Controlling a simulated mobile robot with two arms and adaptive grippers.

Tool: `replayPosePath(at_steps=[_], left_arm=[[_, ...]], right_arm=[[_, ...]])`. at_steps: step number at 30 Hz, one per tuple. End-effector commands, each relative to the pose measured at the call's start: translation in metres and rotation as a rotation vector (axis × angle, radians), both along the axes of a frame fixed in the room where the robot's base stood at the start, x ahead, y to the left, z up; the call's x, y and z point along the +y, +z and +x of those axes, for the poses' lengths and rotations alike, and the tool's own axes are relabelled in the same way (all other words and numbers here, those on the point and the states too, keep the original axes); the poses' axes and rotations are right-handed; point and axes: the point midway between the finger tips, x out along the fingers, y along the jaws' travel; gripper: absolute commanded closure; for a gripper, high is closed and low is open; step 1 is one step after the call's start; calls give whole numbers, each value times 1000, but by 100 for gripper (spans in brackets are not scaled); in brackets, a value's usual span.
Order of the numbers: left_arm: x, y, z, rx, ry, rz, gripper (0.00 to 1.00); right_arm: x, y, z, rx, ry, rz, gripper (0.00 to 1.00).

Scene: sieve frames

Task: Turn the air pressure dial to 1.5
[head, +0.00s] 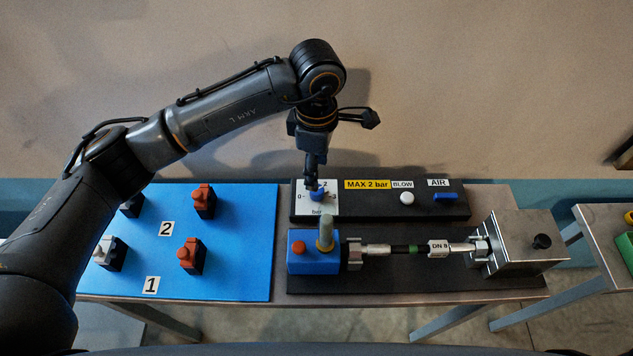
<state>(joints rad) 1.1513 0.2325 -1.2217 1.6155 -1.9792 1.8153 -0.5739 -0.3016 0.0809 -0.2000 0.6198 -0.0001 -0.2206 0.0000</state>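The air pressure dial (318,195) is a small blue knob on a white scale plate (305,206) marked 0, 2 and bar, at the left end of the black panel. My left gripper (312,186) reaches down from above, its fingertips at the knob. The fingers look close together, but they and the arm cover part of the dial and scale. I cannot tell whether they grip the knob, nor read the pointer's setting. My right gripper is not in view.
The panel (425,208) also has a white BLOW button (407,198) and a blue AIR lever (446,197). In front are a blue block (314,263), an upright tan-topped piece (326,232), a DN 8 pipe and a metal box (519,242). A blue board (225,270) with several clamps lies left.

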Motion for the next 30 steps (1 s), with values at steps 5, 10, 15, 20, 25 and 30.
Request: replayPosePath(at_steps=[5,10,15,20,25,30], left_arm=[[0,-35,-1,5,3,1,48],[0,-60,0,3,2,0,48],[0,-72,0,1,2,1,48],[0,-74,0,-1,1,0,48],[0,-74,0,-1,1,0,56],[0,-74,0,-1,1,0,91]], right_arm=[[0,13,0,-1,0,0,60],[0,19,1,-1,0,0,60],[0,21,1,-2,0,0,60],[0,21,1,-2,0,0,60],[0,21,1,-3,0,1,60],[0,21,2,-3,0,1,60]])
